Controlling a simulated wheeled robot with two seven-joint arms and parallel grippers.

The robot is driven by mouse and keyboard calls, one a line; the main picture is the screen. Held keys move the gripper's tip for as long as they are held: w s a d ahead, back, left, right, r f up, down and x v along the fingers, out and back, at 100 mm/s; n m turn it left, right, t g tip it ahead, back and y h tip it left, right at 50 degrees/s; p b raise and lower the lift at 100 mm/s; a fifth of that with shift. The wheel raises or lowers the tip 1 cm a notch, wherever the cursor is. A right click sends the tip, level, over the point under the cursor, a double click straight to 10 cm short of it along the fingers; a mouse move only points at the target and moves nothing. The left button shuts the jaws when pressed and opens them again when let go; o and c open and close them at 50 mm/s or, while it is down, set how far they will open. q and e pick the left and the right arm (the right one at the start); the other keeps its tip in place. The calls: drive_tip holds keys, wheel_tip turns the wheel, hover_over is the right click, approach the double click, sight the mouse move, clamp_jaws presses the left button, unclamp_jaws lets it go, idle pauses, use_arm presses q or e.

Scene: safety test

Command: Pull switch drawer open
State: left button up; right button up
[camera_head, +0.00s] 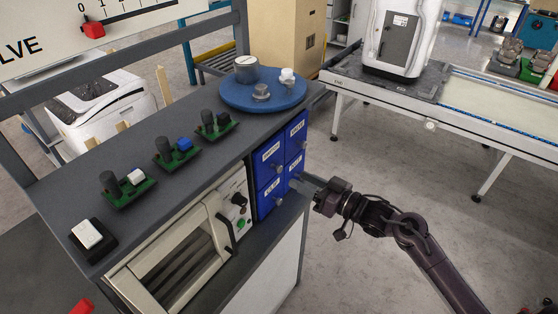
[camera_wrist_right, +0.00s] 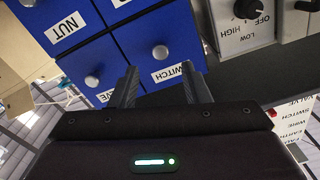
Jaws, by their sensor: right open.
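The switch drawer (camera_head: 270,155) is the upper left one of the blue drawers in the head view. Its front looks flush with the others. In the right wrist view, which is upside down, the switch drawer (camera_wrist_right: 149,35) shows its label and round knob (camera_wrist_right: 160,52). My right gripper (camera_head: 299,183) is in front of the drawer block's right side in the head view. In the right wrist view my right gripper (camera_wrist_right: 159,72) is open, its fingertips pointing at the switch drawer, with the knob just beyond and between them. Nothing is held. My left gripper is out of view.
The nut drawer (camera_wrist_right: 65,45) adjoins in the right wrist view. A white oven-like appliance (camera_head: 185,262) stands beside the drawers. Above, the grey bench top (camera_head: 150,205) bears circuit boards and a blue round plate (camera_head: 240,96). Open floor (camera_head: 380,160) lies to the right.

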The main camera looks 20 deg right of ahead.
sight(281, 170)
drive_tip(key=p+x, duration=0.1)
drive_tip(key=x, duration=0.5)
drive_tip(key=shift+w+a, duration=0.2)
drive_tip(key=shift+a, duration=0.05)
clamp_jaws()
